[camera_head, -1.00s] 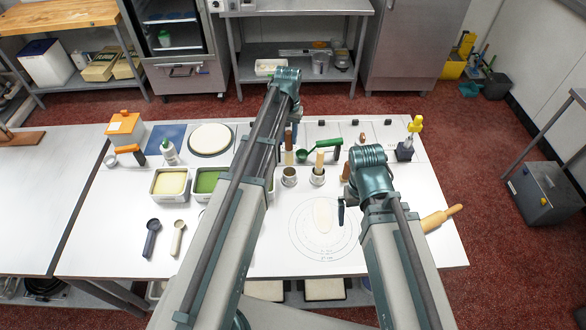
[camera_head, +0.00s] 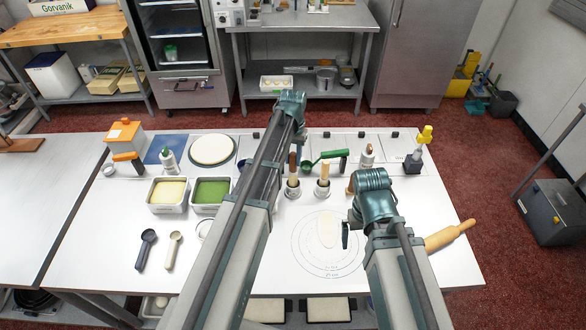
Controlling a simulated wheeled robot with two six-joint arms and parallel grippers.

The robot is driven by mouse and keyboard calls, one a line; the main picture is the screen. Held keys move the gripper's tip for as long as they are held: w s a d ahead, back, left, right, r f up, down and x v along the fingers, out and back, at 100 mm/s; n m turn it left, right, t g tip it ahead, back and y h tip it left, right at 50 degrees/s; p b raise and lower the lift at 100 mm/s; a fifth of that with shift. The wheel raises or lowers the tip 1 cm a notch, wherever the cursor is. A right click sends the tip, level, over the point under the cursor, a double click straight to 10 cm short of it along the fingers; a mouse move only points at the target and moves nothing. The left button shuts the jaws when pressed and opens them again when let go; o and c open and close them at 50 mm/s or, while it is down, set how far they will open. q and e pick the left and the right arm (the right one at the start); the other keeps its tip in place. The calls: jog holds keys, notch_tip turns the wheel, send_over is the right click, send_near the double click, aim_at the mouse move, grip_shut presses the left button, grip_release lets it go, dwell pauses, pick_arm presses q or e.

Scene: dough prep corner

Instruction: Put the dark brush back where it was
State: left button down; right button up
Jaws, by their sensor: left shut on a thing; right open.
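The dark brush (camera_head: 293,162) has a brown upper handle and a paler lower part. It is upright, its lower end at the mouth of the left metal cup (camera_head: 292,190); I cannot tell how deep it sits. My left gripper (camera_head: 299,136) is shut on it at the top, partly hidden by its own wrist. A second brush with a pale wooden handle (camera_head: 325,172) stands in the right metal cup (camera_head: 322,190). My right gripper (camera_head: 346,236) is open and empty above the round-marked dough area.
A green-handled tool (camera_head: 328,158) lies behind the cups. Tubs of yellow (camera_head: 167,192) and green (camera_head: 211,192) filling are at left.

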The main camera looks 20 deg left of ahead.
aim_at(293, 165)
pick_arm(q)
jog(key=shift+f+b, duration=1.65)
jog(key=shift+f, duration=0.15)
jog(key=shift+f, duration=0.25)
jog(key=c, duration=0.6)
grip_release()
jog(key=shift+r, duration=0.1)
jog(key=shift+r, duration=0.15)
